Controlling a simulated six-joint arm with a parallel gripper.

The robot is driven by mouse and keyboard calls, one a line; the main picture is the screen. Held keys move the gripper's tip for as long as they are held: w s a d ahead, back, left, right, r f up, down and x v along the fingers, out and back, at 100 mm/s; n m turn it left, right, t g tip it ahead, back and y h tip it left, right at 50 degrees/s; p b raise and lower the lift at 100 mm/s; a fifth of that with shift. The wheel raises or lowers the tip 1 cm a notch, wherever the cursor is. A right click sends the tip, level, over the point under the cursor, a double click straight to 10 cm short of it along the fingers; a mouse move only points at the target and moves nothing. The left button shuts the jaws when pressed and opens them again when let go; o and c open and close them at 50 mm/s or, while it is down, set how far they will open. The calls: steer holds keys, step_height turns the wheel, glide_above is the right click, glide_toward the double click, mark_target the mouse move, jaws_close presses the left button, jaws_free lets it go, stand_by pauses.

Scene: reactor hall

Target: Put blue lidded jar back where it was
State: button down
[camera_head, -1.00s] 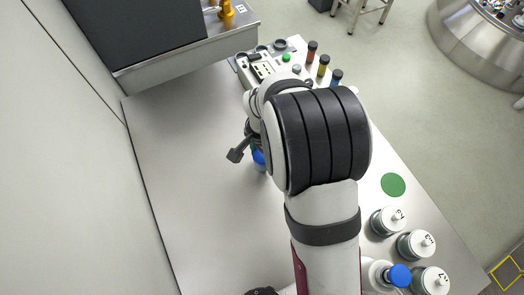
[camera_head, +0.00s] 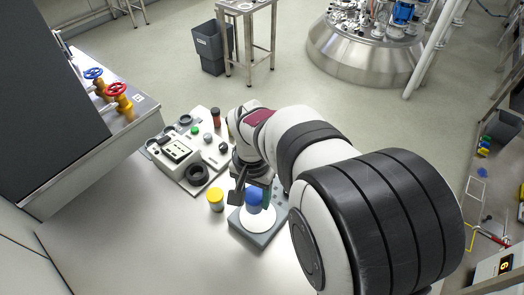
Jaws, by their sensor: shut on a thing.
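The blue lidded jar (camera_head: 254,197) shows mainly by its blue lid, between the dark fingers of my gripper (camera_head: 252,194). My gripper is shut on it. The jar is over the white round plate of a grey bench scale (camera_head: 245,232). I cannot tell whether the jar's base touches the plate. My wrist and fingers hide part of the jar.
A yellow lidded jar (camera_head: 216,202) stands just left of the scale. Behind it are an instrument with a small screen (camera_head: 178,150) and a dark ring-shaped holder (camera_head: 196,173). The bench's front left (camera_head: 130,245) is bare. My arm covers the bench's right part.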

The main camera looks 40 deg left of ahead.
steer(key=w+a, duration=0.2)
steer(key=w, duration=0.9)
steer(key=s+a+f, duration=0.1)
steer(key=a+f, duration=0.1)
steer(key=a, duration=0.1)
steer(key=s+a+f, duration=0.2)
steer(key=a, duration=0.1)
steer(key=s+a+f, duration=0.1)
steer(key=a+f, duration=0.2)
steer(key=a, duration=0.1)
steer(key=shift+s+a, duration=0.1)
steer(key=shift+s, duration=0.2)
steer(key=shift+f, duration=2)
steer(key=shift+f, duration=0.15)
steer(key=shift+c, duration=1.1)
jaws_free()
